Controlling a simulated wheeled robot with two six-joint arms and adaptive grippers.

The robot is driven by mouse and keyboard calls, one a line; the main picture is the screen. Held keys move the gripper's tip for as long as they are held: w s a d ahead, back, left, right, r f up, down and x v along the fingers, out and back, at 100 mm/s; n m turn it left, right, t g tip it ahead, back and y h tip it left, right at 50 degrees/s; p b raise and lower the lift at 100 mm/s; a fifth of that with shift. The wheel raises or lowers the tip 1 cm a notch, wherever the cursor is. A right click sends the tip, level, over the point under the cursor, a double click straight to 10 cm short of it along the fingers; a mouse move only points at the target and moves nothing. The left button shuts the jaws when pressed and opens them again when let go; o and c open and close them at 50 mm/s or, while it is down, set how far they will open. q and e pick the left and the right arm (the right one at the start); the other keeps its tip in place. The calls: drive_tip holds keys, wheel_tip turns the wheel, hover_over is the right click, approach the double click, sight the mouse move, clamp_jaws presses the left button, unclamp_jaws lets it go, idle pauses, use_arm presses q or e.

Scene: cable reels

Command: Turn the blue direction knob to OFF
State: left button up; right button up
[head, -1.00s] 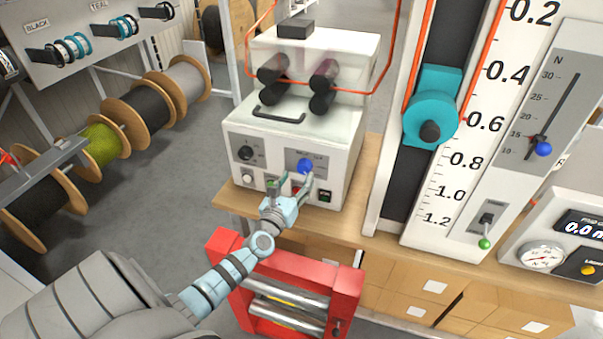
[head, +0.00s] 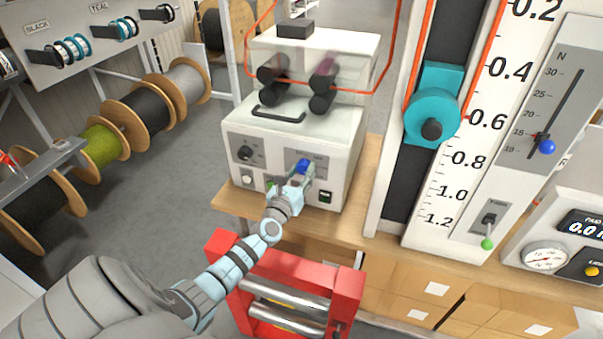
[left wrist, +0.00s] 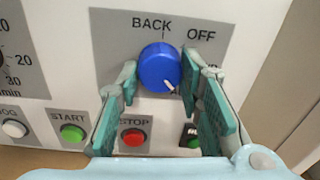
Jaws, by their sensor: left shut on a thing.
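The blue direction knob (head: 303,166) is on the front panel of the white machine (head: 345,140). In the left wrist view the knob (left wrist: 159,67) sits below the words BACK and OFF, with its white mark at the lower right of its face. A third label on the right is partly hidden by a finger. My left gripper (head: 297,180) is at the knob, and in the left wrist view its teal fingers (left wrist: 165,95) are on either side of it, shut on it. My right gripper is not in view.
Below the knob are a green START button (left wrist: 72,133), a red STOP button (left wrist: 133,137) and a dark-framed green switch (left wrist: 192,136), partly hidden. A red roller frame (head: 347,290) stands below the bench edge. A black dial (head: 245,153) is left of the knob.

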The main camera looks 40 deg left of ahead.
use_arm(q)
drive_tip(key=n+b, duration=0.2)
drive_tip(key=n, duration=0.2)
drive_tip(key=shift+f, duration=0.15)
drive_tip(key=n+b, duration=0.2)
drive_tip(key=n, duration=0.3)
drive_tip(key=shift+d+b, duration=0.1)
drive_tip(key=shift+b, duration=0.2)
drive_tip(key=n+b, duration=0.2)
drive_tip(key=n, duration=0.3)
drive_tip(key=shift+n+y+b, duration=0.3)
drive_tip(key=shift+y, duration=0.1)
drive_tip(key=shift+n+b, duration=0.7)
drive_tip(key=shift+n, duration=1.1)
drive_tip(key=shift+r, duration=0.2)
drive_tip(key=o, duration=1.2)
